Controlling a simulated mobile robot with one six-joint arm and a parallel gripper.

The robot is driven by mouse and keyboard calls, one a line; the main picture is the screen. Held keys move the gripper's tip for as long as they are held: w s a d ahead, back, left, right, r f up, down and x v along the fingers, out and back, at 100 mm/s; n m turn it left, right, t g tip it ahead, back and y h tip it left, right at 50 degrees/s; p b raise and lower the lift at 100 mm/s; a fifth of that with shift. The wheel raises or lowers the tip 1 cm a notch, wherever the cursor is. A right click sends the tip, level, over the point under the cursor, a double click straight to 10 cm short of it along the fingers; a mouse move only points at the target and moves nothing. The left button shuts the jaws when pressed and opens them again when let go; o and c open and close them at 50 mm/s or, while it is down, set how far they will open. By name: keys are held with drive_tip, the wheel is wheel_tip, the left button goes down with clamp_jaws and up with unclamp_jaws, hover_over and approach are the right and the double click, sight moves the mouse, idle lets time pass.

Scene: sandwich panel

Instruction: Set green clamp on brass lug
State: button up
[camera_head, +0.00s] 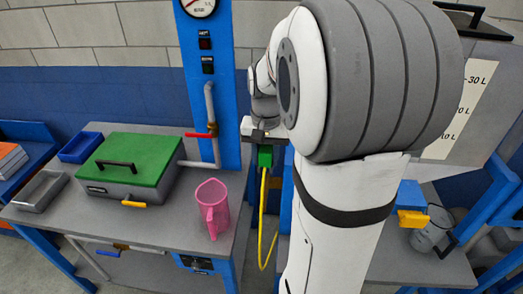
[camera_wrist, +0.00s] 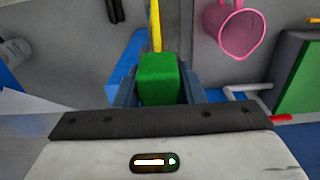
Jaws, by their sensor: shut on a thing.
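The green clamp (camera_head: 265,155) is in my gripper, with a yellow cable hanging down from it in the head view. In the wrist view the green clamp (camera_wrist: 158,78) sits between the two dark fingers of my gripper (camera_wrist: 157,92), which is shut on it. My own arm covers much of the right half of the head view. I cannot make out the brass lug in either view.
A pink jug (camera_head: 213,208) stands on the grey bench (camera_head: 120,225), near a grey box with a green lid (camera_head: 130,158). A blue post (camera_head: 228,90) carries a gauge and a pipe with a red handle (camera_head: 200,134). The yellow cable (camera_head: 263,220) hangs in the gap between benches.

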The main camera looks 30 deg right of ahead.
sight(265, 194)
drive_tip(key=shift+s+f+b, duration=0.1)
drive_tip(key=shift+f+b, duration=4.1)
drive_tip(key=shift+f, duration=1.5)
drive_tip(key=shift+f+b, duration=0.45)
drive_tip(key=shift+f, duration=0.15)
drive_tip(key=o, duration=1.1)
drive_tip(key=shift+o, duration=0.2)
wheel_tip(265, 194, up, 8)
drive_tip(key=shift+f, duration=0.1)
drive_tip(key=s+a+f+n+t, duration=0.2)
drive_tip(key=s+a+n, duration=0.4)
drive_tip(key=s+a, duration=0.6)
drive_tip(key=shift+s+f+n+t, duration=0.15)
drive_tip(key=shift+f+n+t, duration=0.25)
drive_tip(key=shift+f, duration=0.2)
